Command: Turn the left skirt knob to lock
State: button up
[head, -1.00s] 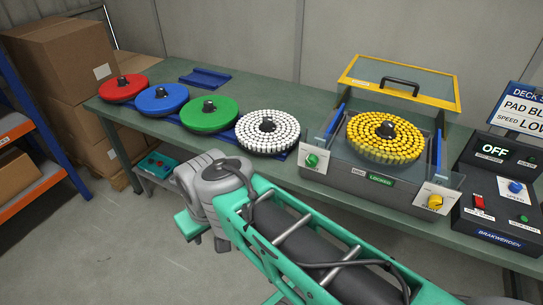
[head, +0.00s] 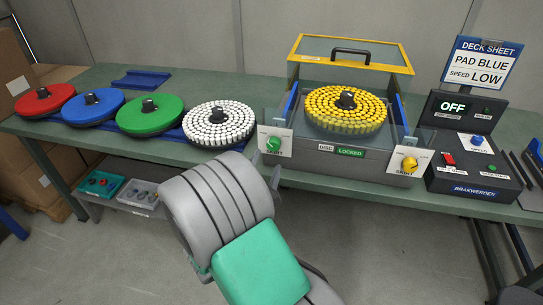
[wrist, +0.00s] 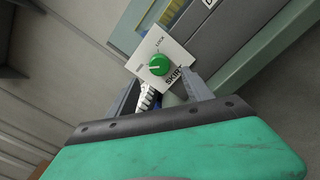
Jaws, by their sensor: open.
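The left skirt knob (head: 273,144) is a round green knob on a white plate (head: 286,152) at the front left corner of the dark machine. In the wrist view the knob (wrist: 158,65) shows a pale pointer line aimed left, toward a small word I cannot read. The word LOCK stands above it on the plate, and SKIRT below right. My gripper (wrist: 168,90) is open in the wrist view, its fingers apart just below the knob in the picture, with nothing seen between them gripping the knob. In the head view my arm hides most of the gripper.
The yellow skirt knob (head: 409,165) is at the machine's right corner. A yellow pad disc (head: 345,108) lies in the machine under a raised yellow-framed lid (head: 352,50). White, green, blue and red discs line the bench to the left. A control box (head: 470,165) stands right.

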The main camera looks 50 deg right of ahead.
aim_at(273, 147)
jog(key=p+x, duration=0.1)
jog(key=x, duration=0.6)
jog(key=shift+r, duration=0.1)
grip_shut()
dwell(0.3)
